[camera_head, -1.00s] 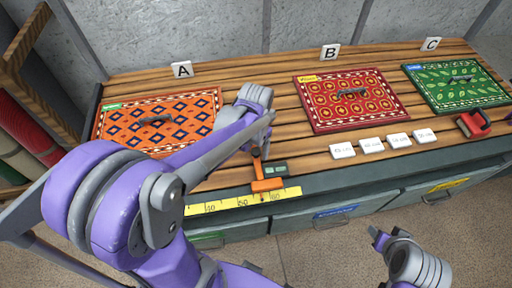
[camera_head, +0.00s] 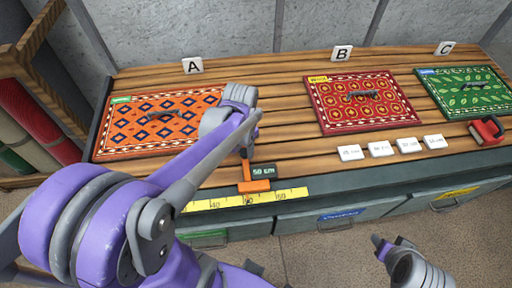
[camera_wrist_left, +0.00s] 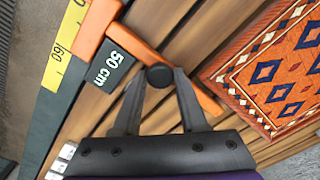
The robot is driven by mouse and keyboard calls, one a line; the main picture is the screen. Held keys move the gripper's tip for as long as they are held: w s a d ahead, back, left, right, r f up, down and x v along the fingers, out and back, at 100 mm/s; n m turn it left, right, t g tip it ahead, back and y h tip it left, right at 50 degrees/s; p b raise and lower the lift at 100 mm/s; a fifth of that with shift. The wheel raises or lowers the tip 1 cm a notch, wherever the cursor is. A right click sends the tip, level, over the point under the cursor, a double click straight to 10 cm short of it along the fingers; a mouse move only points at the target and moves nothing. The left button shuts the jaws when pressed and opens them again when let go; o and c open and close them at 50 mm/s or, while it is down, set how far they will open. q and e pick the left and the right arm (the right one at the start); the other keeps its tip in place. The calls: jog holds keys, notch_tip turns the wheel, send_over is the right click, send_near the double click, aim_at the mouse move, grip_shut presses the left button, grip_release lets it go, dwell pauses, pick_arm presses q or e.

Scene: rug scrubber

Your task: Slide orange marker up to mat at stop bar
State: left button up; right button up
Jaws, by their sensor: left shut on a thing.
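The orange marker (camera_head: 254,186) sits on the yellow ruler (camera_head: 222,203) along the bench front, near the 50 mark. Its dark label reads 50 cm (camera_wrist_left: 107,66). My left gripper (camera_head: 246,152) is shut on the marker's black knob (camera_wrist_left: 159,75), seen between the fingertips in the left wrist view. The marker's orange bar (camera_wrist_left: 207,104) reaches toward the orange patterned mat (camera_head: 150,122) by card A. In the wrist view the bar's end is close to the mat's edge; I cannot tell whether they touch. My right gripper (camera_head: 384,246) is low right, its jaws unclear.
A red mat (camera_head: 330,118) and a green mat (camera_head: 468,108) lie to the right. Several white tiles (camera_head: 381,149) and a red-handled object (camera_head: 486,130) are near the front edge. Rolled rugs stand on a rack (camera_head: 30,120) at left.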

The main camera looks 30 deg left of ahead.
pick_arm(q)
jog(key=shift+w+d, duration=0.1)
jog(key=shift+w, duration=0.05)
jog(key=o, duration=1.1)
notch_tip(320, 180, up, 11)
jog(key=shift+p, duration=0.45)
jog(key=shift+f, duration=0.1)
